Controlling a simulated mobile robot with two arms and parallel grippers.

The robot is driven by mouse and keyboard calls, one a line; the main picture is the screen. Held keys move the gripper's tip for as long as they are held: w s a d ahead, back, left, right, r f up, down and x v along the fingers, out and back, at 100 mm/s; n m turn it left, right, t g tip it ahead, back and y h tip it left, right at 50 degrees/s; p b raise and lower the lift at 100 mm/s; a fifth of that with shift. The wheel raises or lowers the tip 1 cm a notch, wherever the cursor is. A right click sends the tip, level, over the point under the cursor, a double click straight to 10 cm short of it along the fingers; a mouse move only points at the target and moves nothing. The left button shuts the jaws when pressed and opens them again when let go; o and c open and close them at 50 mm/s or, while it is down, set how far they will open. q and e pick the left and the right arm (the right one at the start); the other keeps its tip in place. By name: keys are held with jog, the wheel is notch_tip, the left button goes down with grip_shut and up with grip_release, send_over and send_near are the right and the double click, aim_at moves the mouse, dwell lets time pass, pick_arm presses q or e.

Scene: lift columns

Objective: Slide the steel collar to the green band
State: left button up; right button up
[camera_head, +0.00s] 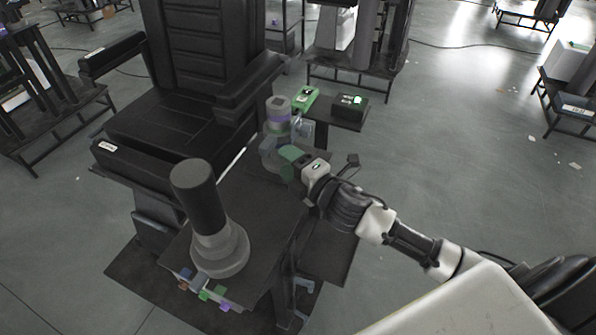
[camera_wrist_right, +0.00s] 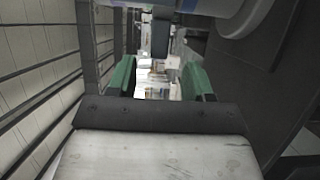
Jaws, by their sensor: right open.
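My right gripper (camera_head: 284,160) has green fingers and is beside the far grey column (camera_head: 278,108), which has a purple band. It is open. In the right wrist view the two green fingers (camera_wrist_right: 158,80) stand apart with nothing between them. A pale cylinder with a blue band (camera_wrist_right: 228,8) shows above them, outside the jaws. Grey ring-like parts (camera_head: 270,150) sit low on the far column, partly hidden by my gripper; I cannot tell which is the steel collar. My left gripper is not in view.
Open floor (camera_head: 460,160) lies to the right.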

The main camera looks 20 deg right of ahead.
jog(key=shift+v, duration=1.7)
jog(key=s+f+m+g+h, duration=0.3)
jog(key=s+f+m+g, duration=0.4)
jog(key=s+m, duration=0.4)
jog(key=s+f+m+g+h, duration=0.3)
jog(key=s+f+m+g, duration=0.5)
jog(key=s, duration=0.6)
notch_tip(320, 180, down, 26)
jog(key=s, duration=0.1)
jog(key=s+d+f+g, duration=0.1)
jog(key=s+d+f, duration=0.1)
jog(key=s+f, duration=1.2)
jog(key=shift+s, duration=0.9)
